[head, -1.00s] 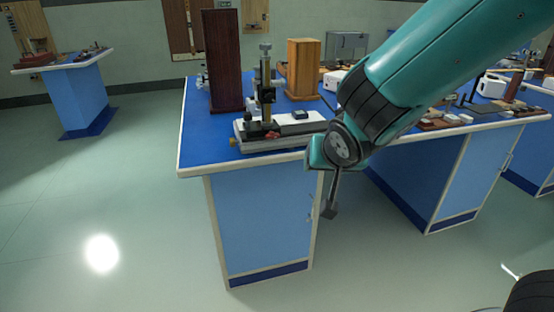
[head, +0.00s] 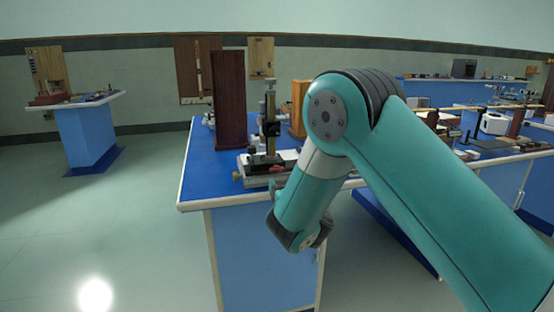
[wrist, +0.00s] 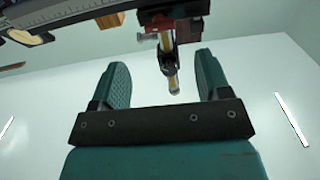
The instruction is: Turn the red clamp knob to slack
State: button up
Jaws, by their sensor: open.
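The red clamp knob (head: 277,168) is a small red shape low at the front of the instrument on the near blue bench, at the foot of a brass and black post (head: 270,125). In the wrist view a red part, probably this knob (wrist: 165,39), shows beyond the fingers beside the post (wrist: 171,70), which hangs downward in the picture. My gripper (wrist: 163,66) is open and empty, with its teal fingers either side of the post in the picture and apart from it. In the head view the fingers are hidden behind my arm.
A tall dark wooden block (head: 229,100) stands left of the post, and a lighter wooden block (head: 298,108) stands behind it to the right. The instrument's scaled rail (wrist: 60,14) crosses the wrist view's top left. Floor left of the bench (head: 190,180) is clear.

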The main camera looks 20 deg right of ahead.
aim_at(278, 171)
jog(key=w+p, duration=0.3)
jog(key=w, duration=0.6)
jog(key=shift+w, duration=0.2)
jog(key=c, duration=0.9)
